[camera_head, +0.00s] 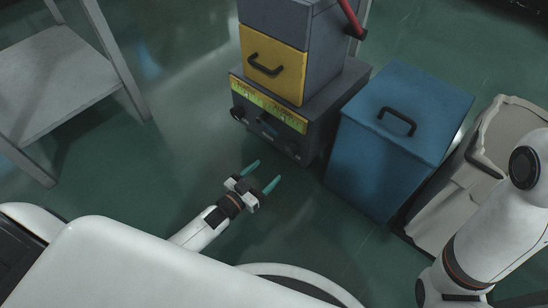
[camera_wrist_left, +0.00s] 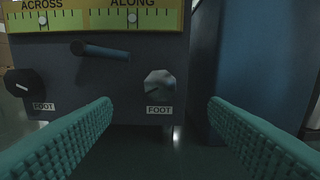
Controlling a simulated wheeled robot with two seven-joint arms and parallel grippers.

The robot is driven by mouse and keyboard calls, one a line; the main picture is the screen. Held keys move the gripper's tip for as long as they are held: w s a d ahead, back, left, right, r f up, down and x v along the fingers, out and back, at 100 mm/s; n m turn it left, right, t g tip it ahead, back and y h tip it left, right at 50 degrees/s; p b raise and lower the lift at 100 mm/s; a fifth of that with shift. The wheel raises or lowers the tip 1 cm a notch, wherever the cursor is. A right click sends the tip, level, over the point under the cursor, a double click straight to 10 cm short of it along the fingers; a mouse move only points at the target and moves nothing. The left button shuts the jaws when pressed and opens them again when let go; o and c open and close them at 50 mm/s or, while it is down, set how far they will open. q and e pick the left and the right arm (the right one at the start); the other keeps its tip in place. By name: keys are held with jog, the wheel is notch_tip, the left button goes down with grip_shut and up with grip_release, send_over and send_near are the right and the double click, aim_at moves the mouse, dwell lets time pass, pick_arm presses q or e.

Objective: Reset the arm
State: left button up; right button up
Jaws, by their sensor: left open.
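My left gripper (camera_head: 261,174) is open and empty, with two teal fingers spread apart. It is held low in front of the dark machine (camera_head: 314,132), apart from it. In the left wrist view the two teal fingers (camera_wrist_left: 160,135) stand wide apart with nothing between them. Beyond them is the machine's front, with a blue lever (camera_wrist_left: 104,52), a grey knob (camera_wrist_left: 160,84) and a dark knob (camera_wrist_left: 22,82), the knobs labelled FOOT. My right arm (camera_head: 500,225) comes in at the right edge of the head view; its gripper is out of sight.
A yellow drawer (camera_head: 280,85) with a black handle sits above the machine's scale strip. A blue bin (camera_head: 375,165) and a beige bin (camera_head: 440,205) stand to the right. A grey rack (camera_head: 50,80) is at the upper left. Green floor is clear left of the machine.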

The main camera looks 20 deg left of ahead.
pick_arm(q)
jog(key=shift+v, duration=0.8)
jog(key=shift+r, duration=0.1)
